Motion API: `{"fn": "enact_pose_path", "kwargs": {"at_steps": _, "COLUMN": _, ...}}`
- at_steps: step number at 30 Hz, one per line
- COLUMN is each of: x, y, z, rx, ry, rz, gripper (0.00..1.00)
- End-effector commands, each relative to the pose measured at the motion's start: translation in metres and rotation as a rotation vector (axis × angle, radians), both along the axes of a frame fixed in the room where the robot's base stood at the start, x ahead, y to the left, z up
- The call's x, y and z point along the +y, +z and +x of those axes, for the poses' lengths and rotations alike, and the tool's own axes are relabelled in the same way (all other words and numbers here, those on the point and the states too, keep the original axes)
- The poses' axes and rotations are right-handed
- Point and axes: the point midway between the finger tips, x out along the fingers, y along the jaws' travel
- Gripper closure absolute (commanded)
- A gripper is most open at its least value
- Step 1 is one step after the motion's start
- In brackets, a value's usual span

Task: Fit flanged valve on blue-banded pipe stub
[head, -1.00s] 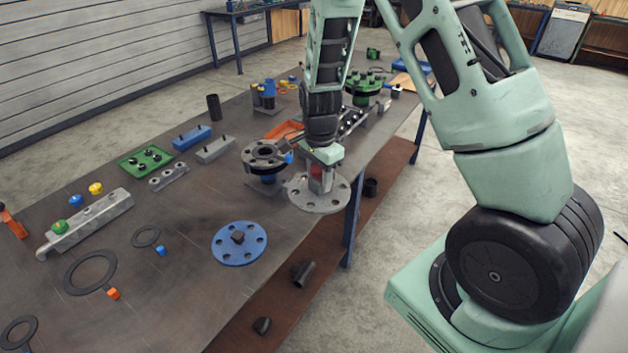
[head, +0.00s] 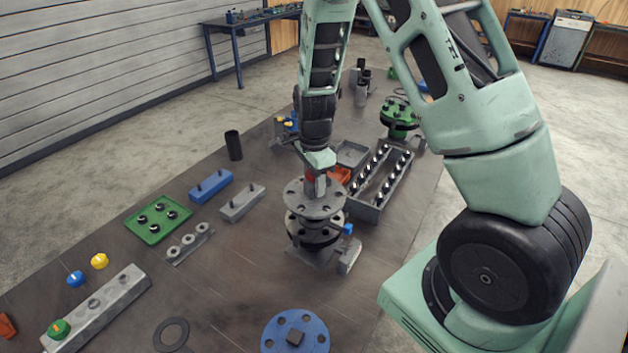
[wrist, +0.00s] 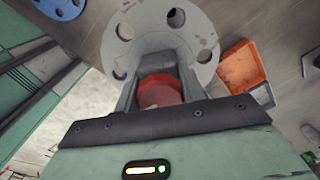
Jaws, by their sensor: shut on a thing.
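The flanged valve shows as a round grey bolt-holed flange (head: 314,199) with a red part on top; it also shows in the wrist view (wrist: 200,30), with the red part (wrist: 158,90) between my fingers. My gripper (head: 317,180) is shut on the valve; the fingers (wrist: 160,85) frame the red part. The valve is above the dark upper flange (head: 313,231) of the pipe stub and roughly level. I cannot tell whether the faces touch or the bolt holes line up. The stub's blue band is hidden in the head view.
A blue flange disc (head: 295,333) lies in front. A grey tray of bolts (head: 379,184) stands close to the right of the stub. A green bolt tray (head: 157,219), a blue block (head: 211,187) and a grey block (head: 241,203) lie left.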

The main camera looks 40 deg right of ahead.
Motion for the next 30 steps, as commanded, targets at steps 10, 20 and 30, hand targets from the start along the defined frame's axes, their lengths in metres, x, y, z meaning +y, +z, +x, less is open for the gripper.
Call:
{"fn": "enact_pose_path", "kwargs": {"at_steps": 10, "x": 0.0, "y": -0.019, "z": 0.0, "rx": -0.001, "ry": 0.0, "rz": 0.0, "gripper": 1.0}}
{"fn": "enact_pose_path", "kwargs": {"at_steps": 20, "x": 0.0, "y": -0.046, "z": 0.0, "rx": -0.002, "ry": -0.001, "rz": 0.001, "gripper": 1.0}}
{"fn": "enact_pose_path", "kwargs": {"at_steps": 30, "x": 0.0, "y": -0.049, "z": 0.0, "rx": -0.002, "ry": 0.0, "rz": 0.001, "gripper": 1.0}}
